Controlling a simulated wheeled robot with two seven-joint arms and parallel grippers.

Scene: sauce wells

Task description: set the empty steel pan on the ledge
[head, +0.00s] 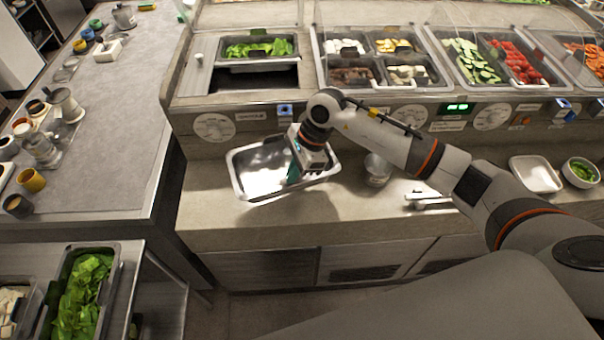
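The empty steel pan (258,172) is over the pale ledge (215,222) in front of the wells, turned slightly askew. Its shiny inside is bare. My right gripper (298,174) comes in from the right and is shut on the pan's right side, one teal-padded finger showing inside the pan. The gripper hides part of the right wall and rim. A shadow lies on the ledge below the pan; whether the pan touches the ledge is hard to tell. My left gripper is out of view.
A dark open well (256,80) lies behind, below a lettuce pan (258,48). A small clear container (377,170), metal utensils (428,201), a white dish (535,174) and a green-filled bowl (581,172) stand to the right. The ledge's left end is clear.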

